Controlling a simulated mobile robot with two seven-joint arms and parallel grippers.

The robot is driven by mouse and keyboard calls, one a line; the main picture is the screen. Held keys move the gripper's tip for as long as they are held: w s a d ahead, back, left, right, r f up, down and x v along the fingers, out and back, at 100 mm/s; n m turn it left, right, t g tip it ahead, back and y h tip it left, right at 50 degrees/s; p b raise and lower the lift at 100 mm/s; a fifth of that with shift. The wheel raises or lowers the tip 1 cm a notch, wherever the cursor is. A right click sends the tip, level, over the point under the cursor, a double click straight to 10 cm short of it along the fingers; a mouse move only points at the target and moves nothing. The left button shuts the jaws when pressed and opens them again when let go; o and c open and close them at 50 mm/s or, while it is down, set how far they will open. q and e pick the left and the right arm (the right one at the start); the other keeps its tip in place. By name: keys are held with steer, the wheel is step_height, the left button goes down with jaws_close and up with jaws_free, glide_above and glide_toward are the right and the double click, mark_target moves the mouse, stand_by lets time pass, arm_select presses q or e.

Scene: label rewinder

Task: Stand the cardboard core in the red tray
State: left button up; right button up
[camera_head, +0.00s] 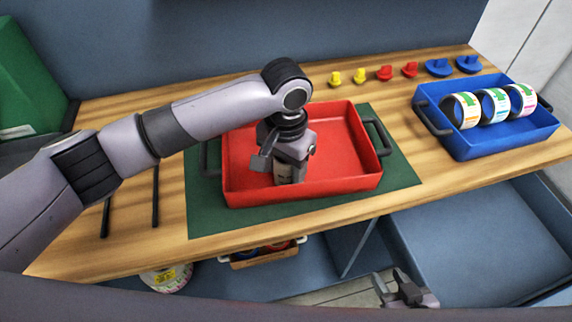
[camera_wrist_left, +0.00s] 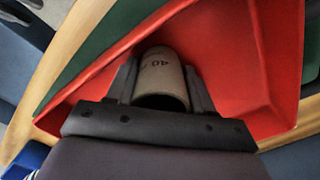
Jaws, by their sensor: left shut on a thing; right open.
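The red tray (camera_head: 340,150) lies on a green mat (camera_head: 400,172) on the wooden bench. My left gripper (camera_head: 286,168) reaches down inside the tray with its fingers shut on the cardboard core (camera_head: 287,176). In the left wrist view the grey-brown core (camera_wrist_left: 160,72), printed with "40", sits between the two fingers (camera_wrist_left: 160,90), its open end facing the camera. The core looks upright within the tray (camera_wrist_left: 235,60); whether its lower end touches the tray floor I cannot tell. My right gripper (camera_head: 403,290) is open and empty, low in front of the bench.
A blue tray (camera_head: 480,145) with three label rolls (camera_head: 494,106) stands at the right. Yellow, red and blue pegged pieces (camera_head: 385,73) line the back edge. Two dark rods (camera_head: 155,195) lie at the left. A container with rolls (camera_head: 262,255) sits below the bench.

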arm_select(q)
steer(key=o, duration=0.7)
steer(key=shift+f, duration=0.1)
steer(key=shift+o, duration=0.2)
step_height(320, 180, up, 12)
steer(key=shift+s, duration=0.1)
